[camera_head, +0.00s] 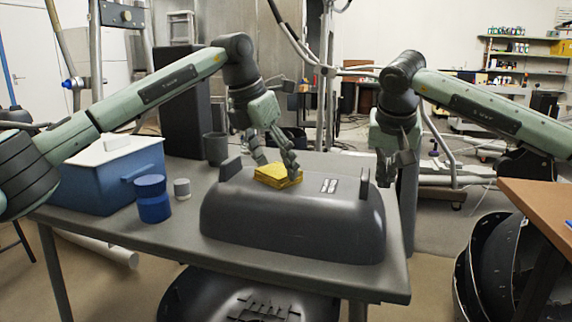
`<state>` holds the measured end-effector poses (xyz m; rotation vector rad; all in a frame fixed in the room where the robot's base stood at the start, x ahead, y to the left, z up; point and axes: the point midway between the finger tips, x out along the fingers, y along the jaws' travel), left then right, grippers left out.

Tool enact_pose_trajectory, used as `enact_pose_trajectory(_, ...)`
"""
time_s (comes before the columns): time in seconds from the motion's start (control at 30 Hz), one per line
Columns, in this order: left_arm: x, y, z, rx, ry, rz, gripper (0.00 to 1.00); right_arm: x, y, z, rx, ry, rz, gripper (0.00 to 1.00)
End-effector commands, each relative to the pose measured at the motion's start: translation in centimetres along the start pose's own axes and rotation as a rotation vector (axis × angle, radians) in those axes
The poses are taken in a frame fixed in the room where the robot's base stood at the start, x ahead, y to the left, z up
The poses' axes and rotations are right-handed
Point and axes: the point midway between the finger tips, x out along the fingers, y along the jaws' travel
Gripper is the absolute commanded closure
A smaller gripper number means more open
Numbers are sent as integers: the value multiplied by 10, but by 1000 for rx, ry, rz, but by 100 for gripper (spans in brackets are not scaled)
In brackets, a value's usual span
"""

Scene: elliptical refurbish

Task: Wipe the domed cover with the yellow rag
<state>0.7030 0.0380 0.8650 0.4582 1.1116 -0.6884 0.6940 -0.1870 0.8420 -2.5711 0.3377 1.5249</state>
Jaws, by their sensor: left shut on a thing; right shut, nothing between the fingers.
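The domed cover (295,225) is a dark grey, rounded shell on the grey table, with small upright tabs at both ends and a light patch with markings on its top. The yellow rag (272,177) is folded and lies against the top of the cover, left of the marked patch. My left gripper (277,168) points down and is shut on the yellow rag, its fingers partly hiding it. My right gripper (394,165) is shut and empty, hanging beyond the cover's right end, apart from it.
The table's front strip (180,240) is clear. A brown table (540,200) is at right.

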Motion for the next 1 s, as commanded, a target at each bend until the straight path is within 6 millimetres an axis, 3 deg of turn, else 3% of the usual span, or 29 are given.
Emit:
enact_pose_trajectory(0.6, -7, 32, -17, 1, -1, -1, 52, 0, 0, 0, 0, 0, 0, 100)
enact_pose_trajectory(1.0, -2, 20, -12, 5, 0, -3, 52, 0, 0, 0, 0, 0, 0, 100)
